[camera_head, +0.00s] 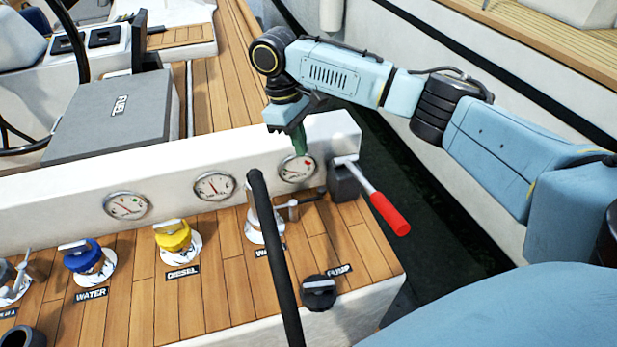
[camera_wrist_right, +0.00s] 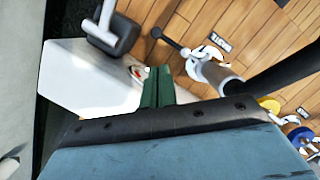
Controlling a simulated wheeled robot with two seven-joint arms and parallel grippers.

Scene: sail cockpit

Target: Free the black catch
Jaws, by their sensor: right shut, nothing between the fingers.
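A black round knob with a grey bar across its top (camera_head: 320,292) sits on the deck's front right corner beside the PUMP label; I cannot tell for sure whether it is the black catch. A dark block (camera_head: 344,181) holds a lever with a red grip (camera_head: 390,213) at the right end of the white console; the block also shows in the wrist view (camera_wrist_right: 112,35). My right gripper (camera_head: 301,150) is shut and empty, its green fingers in front of the right gauge, left of the block. The fingers show in the wrist view (camera_wrist_right: 158,78). My left gripper is out of view.
A white valve (camera_head: 258,230) with a side rod stands below the gauge. A long black bar (camera_head: 272,250) crosses in front of it. Yellow (camera_head: 173,236) and blue (camera_head: 83,256) valves stand further left. A FUEL box (camera_head: 115,115) lies behind the console (camera_head: 70,190).

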